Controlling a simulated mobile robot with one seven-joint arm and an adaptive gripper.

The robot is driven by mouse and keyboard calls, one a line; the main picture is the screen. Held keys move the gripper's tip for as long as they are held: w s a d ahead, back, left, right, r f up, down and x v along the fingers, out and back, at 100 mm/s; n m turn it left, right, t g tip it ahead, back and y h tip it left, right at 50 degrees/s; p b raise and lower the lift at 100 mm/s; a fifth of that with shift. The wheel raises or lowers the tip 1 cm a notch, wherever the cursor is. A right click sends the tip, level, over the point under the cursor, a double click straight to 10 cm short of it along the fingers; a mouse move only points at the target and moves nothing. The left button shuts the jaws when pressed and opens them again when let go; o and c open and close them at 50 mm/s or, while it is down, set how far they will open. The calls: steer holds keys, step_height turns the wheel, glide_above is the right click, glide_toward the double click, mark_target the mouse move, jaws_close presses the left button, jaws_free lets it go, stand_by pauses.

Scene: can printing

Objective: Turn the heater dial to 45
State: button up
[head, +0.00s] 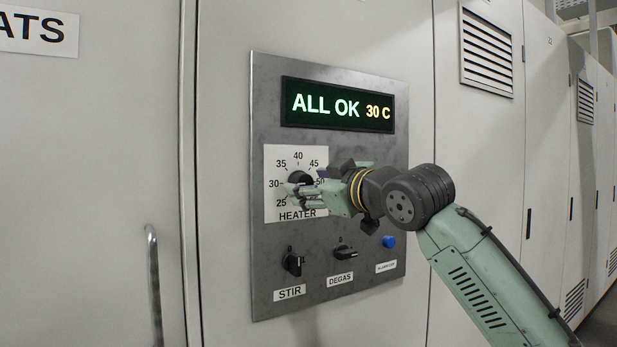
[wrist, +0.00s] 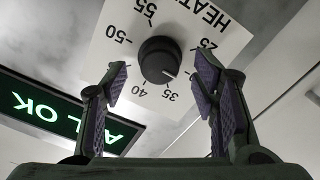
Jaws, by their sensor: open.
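The heater dial (wrist: 158,57) is a round black knob on a white scale plate (head: 272,205) marked from 25 upward. In the wrist view its small white mark points to the lower right, toward the side of the 35 and the covered 30. My gripper (wrist: 161,72) is open, with one finger on each side of the dial and a visible gap to the knob. In the head view my gripper (head: 306,190) covers the dial's lower part and some of the right side of the scale. The display (head: 338,104) reads ALL OK and 30 C.
Below on the metal panel (head: 330,72) are the STIR knob (head: 293,263), the DEGAS knob (head: 345,252) and a blue button (head: 389,241). A vertical handle (head: 154,285) stands at lower left. Pale cabinets (head: 563,140) line the right.

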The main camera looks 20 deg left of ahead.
steer(key=shift+w+a, duration=0.45)
steer(key=shift+a, duration=0.15)
steer(key=shift+c, duration=0.4)
steer(key=c, duration=1.1)
